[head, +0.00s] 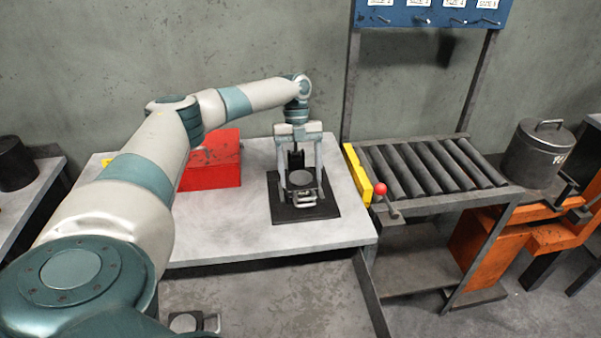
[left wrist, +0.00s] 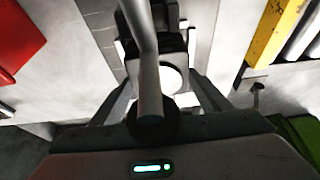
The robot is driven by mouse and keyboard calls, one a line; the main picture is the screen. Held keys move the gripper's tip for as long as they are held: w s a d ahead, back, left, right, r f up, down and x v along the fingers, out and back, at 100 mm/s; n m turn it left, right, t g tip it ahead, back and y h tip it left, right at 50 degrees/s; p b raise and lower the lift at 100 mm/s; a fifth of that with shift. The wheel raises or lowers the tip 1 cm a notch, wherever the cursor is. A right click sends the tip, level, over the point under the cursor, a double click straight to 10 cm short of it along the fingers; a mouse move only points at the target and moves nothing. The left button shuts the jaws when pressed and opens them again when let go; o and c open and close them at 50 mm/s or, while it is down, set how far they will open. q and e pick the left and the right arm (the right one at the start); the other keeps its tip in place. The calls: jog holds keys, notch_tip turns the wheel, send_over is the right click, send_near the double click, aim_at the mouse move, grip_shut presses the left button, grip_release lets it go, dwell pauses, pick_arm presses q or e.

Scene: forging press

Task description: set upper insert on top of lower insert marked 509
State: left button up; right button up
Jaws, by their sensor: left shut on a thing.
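My left gripper (head: 301,172) points down over the black mat (head: 287,214) on the light table. Its fingers are shut on a dark insert piece with a round grey face (head: 300,178), which I take to be the upper insert. A metal-framed piece (head: 305,198), perhaps the lower insert, shows directly under it at the mat. I cannot tell whether the two touch. In the left wrist view, a dark block with a bright round face (left wrist: 172,77) lies between the fingers, partly hidden by a grey bar. No 509 marking is readable. My right gripper is not in view.
A red box (head: 211,165) stands on the table (head: 230,236) left of the mat. A yellow block (head: 357,178) edges the roller conveyor (head: 430,170) at right, with a red-knobbed lever (head: 381,190). A lidded metal pot (head: 537,153) stands farther right. The table's front left is clear.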

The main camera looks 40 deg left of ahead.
pick_arm(q)
jog(key=o, duration=2.1)
jog(key=shift+s+f, duration=0.1)
jog(key=shift+f, duration=0.05)
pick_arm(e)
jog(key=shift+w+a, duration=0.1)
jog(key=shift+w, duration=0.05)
pick_arm(q)
jog(key=shift+a+r, duration=0.1)
jog(key=shift+r, duration=0.1)
jog(key=shift+r, duration=0.5)
jog(key=shift+w+a+r, duration=0.2)
jog(key=shift+w, duration=0.05)
jog(key=b+v, duration=0.1)
jog(key=v, duration=0.3)
jog(key=shift+b, duration=0.3)
jog(key=shift+b+v, duration=0.5)
jog(key=shift+v, duration=3.15)
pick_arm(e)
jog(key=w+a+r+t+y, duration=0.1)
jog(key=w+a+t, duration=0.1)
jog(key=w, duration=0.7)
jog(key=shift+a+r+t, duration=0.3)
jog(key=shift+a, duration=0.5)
